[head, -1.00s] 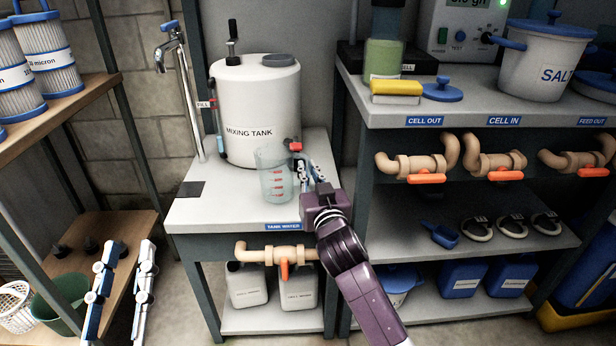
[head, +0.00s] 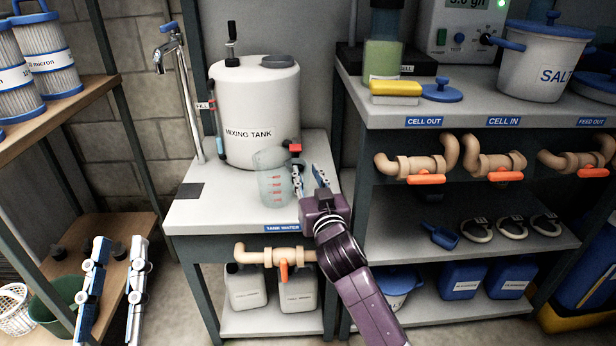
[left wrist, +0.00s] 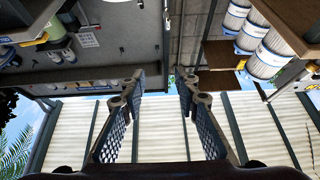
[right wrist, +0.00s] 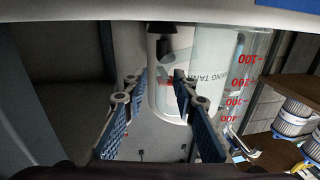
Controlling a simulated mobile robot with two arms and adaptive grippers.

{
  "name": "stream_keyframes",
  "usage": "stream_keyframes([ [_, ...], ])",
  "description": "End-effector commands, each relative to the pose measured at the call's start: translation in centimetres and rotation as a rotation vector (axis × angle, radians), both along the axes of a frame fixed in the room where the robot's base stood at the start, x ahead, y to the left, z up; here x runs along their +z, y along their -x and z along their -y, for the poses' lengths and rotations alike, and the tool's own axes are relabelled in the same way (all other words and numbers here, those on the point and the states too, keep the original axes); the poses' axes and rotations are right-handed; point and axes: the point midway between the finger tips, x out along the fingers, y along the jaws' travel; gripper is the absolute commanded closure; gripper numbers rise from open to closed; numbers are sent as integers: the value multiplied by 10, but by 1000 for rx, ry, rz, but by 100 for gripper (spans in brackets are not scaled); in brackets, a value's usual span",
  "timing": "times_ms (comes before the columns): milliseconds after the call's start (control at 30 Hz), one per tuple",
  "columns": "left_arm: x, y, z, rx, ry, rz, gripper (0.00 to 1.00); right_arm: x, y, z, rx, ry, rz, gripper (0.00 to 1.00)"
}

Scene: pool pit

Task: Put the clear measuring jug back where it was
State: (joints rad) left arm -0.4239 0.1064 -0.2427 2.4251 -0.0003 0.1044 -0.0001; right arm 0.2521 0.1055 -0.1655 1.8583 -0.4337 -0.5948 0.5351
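The clear measuring jug (head: 272,182) with red markings stands upright on the white bench top (head: 225,213), in front of the white mixing tank (head: 255,115). My right gripper (head: 309,170) is just right of the jug, on its handle side, with its fingers apart. In the right wrist view the fingers (right wrist: 155,80) are open, and the jug's marked wall (right wrist: 238,85) is close on the right. I see no grip on the handle; whether a finger touches it I cannot tell. My left gripper (head: 120,245) is open and empty at lower left, away from the jug.
A tap (head: 172,50) rises left of the tank. A dark square (head: 190,190) marks the bench's left side. Pipes with orange valves (head: 425,179) run under the right shelf. A wooden shelf with filter cartridges (head: 48,60) is at left. The bench's front left is clear.

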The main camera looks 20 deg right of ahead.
Motion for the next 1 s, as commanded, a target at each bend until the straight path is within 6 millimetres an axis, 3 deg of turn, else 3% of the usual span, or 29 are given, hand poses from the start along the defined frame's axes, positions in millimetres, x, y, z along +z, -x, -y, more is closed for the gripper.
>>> stream_keyframes([
  [133, -3, -3, 0, 0, -5, -20, 71, 2, 3, -1, 0, 0, -1, 74],
  [267, -20, -11, 0, 7, -30, -108, 71, 2, 18, -2, 1, 0, -2, 74],
  [700, -96, -26, -6, 27, -123, -454, 71, 1, 96, -10, 0, -3, -3, 74],
  [1000, -116, -25, -8, 31, -144, -536, 71, 0, 121, -15, 9, 3, -4, 74],
])
